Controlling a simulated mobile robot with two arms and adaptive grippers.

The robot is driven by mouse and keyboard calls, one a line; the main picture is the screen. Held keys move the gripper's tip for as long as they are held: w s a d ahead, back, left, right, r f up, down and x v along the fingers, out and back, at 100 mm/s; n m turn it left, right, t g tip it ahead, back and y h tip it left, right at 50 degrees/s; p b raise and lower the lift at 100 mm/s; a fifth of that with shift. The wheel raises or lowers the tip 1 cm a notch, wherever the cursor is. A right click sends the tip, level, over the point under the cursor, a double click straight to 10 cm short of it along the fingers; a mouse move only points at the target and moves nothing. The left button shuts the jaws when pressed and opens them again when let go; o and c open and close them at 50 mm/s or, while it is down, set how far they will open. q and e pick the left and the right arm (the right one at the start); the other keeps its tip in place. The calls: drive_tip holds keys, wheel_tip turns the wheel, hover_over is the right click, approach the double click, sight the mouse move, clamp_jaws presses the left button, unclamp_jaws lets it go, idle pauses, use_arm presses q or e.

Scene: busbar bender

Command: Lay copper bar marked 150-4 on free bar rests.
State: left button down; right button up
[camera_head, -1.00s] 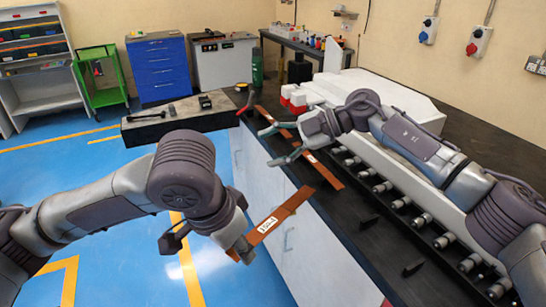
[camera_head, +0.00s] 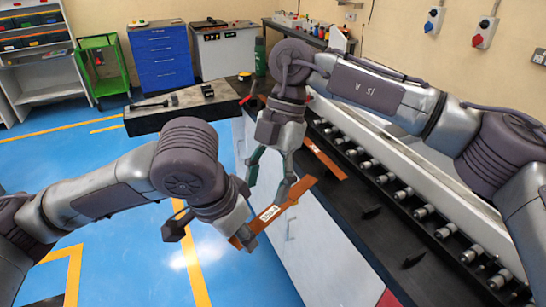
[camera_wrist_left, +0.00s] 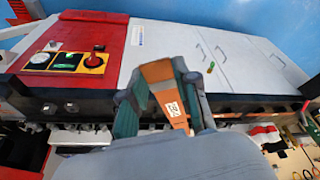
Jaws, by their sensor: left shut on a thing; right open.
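My left gripper (camera_head: 243,238) is shut on one end of a flat copper bar (camera_head: 298,193) and holds it in front of the white cabinet side. The bar carries a white label whose text is too small to read surely; bar (camera_wrist_left: 157,73) and label also show in the left wrist view between the fingers. My right gripper (camera_head: 268,183) is open, pointing down, its fingers around or beside the bar's upper part; contact cannot be told. Another copper bar (camera_head: 323,157) lies on the black bench. Small dark upright pieces (camera_head: 371,212) on the bench top, possibly bar rests, stand bare.
The black bench (camera_head: 350,232) has a row of metal rollers (camera_head: 421,212) along its right side. The left wrist view shows a red control panel (camera_wrist_left: 75,45). Blue floor is free at left.

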sight(258, 218)
drive_tip(key=shift+x, duration=2.6)
use_arm(q)
drive_tip(key=shift+s+d+r, duration=0.1)
use_arm(e)
clamp_jaws()
use_arm(q)
drive_tip(key=c, duration=0.8)
unclamp_jaws()
use_arm(e)
drive_tip(key=shift+a, duration=0.1)
use_arm(q)
drive_tip(key=shift+o, duration=0.2)
